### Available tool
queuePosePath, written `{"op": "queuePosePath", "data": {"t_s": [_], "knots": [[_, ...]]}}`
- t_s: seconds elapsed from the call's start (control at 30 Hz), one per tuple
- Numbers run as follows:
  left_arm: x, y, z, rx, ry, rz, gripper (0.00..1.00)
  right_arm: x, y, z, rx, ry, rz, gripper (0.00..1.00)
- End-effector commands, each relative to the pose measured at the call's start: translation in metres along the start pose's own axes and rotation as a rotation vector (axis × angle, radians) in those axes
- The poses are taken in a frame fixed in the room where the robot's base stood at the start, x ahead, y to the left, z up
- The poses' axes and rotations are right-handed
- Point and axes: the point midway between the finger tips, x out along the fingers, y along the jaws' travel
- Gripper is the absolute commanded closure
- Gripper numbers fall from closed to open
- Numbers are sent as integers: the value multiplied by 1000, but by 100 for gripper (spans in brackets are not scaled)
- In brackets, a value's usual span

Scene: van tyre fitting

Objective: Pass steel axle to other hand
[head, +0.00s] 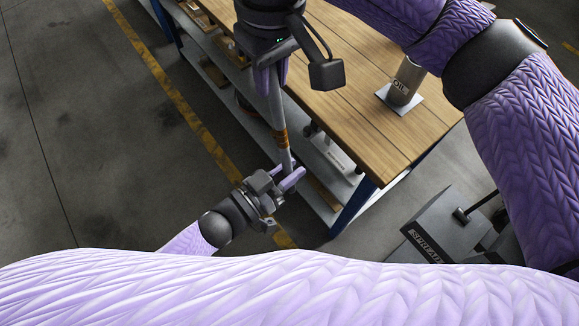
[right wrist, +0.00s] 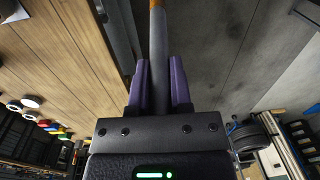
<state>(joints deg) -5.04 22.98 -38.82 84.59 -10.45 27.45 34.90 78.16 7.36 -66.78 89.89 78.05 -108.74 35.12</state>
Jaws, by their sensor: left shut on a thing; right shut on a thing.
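The steel axle (head: 275,105) is a grey rod with an orange-brown band, held tilted in the air beside the workbench. My right gripper (head: 270,72), the upper one in the head view, is shut on its upper end. In the right wrist view the axle (right wrist: 158,50) runs between the purple fingers of my right gripper (right wrist: 159,88). My left gripper (head: 287,180), the lower one, is shut on the axle's lower end, below the band. The fingers hide the parts of the axle they grip.
A wooden-topped workbench (head: 345,75) with lower shelves stands right of the axle. An oil can (head: 405,82) stands on a pale square on its top. A dark machine marked "SPREAD" (head: 440,232) stands at lower right. The floor at left is clear, with a yellow line (head: 170,85).

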Motion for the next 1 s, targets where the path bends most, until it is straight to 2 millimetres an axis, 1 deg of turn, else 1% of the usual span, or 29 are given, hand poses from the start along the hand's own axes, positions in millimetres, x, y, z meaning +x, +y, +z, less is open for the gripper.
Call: {"op": "queuePosePath", "data": {"t_s": [0.27,0.3,0.47,0.5,0.7,0.77,0.87,1.0], "knots": [[0,1,0,1,2,3,100,-1,0,-1,2,4,2,100],[0,1,-1,1,4,4,100,-1,0,-1,2,4,2,70],[0,1,-1,1,3,2,100,0,0,0,1,3,1,36],[0,1,-1,1,3,2,100,0,0,0,1,2,1,33],[0,0,-1,1,3,1,100,-1,0,0,1,1,1,33],[0,0,-1,1,3,1,100,-4,0,0,1,2,1,33],[0,0,-1,1,3,1,100,-23,0,-1,1,5,1,33],[0,0,-1,1,2,1,100,-63,0,-1,1,6,2,33]]}}
